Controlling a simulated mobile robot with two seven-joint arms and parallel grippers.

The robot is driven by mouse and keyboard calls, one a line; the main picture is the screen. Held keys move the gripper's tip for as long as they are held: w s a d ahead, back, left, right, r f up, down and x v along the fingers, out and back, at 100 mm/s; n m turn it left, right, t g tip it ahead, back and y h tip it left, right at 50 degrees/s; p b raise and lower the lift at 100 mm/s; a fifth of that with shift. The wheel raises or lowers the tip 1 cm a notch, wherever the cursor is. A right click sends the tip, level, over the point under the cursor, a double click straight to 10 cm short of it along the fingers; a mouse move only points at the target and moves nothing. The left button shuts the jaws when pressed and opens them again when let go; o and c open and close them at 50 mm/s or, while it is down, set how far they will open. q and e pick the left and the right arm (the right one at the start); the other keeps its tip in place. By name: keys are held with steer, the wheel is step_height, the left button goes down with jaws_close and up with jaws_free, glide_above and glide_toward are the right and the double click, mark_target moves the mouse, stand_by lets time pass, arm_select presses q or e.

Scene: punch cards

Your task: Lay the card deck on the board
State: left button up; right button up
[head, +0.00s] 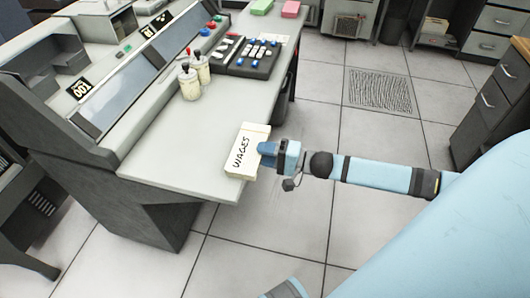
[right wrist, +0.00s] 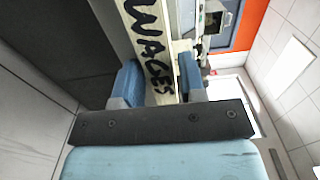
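The card deck (head: 240,153) is a cream block marked "WAGES" at the right edge of the pale console desk. It also shows in the right wrist view (right wrist: 152,45), running between the fingers. My right gripper (head: 268,151) comes from the right and has its blue fingers on both sides of the deck's near end. In the right wrist view the fingers (right wrist: 162,82) appear to touch the deck on both sides. Whether the deck rests on the desk or is slightly above it, I cannot tell. I cannot pick out a separate board.
The desk top (head: 195,150) is bare left of the deck. Two pots with sticks (head: 195,75) and a button panel (head: 245,55) stand farther back. Green (head: 262,7) and pink (head: 291,9) blocks lie at the far end. A floor grate (head: 380,90) is right.

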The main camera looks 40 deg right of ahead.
steer(key=shift+o, duration=1)
steer(key=shift+r, duration=0.1)
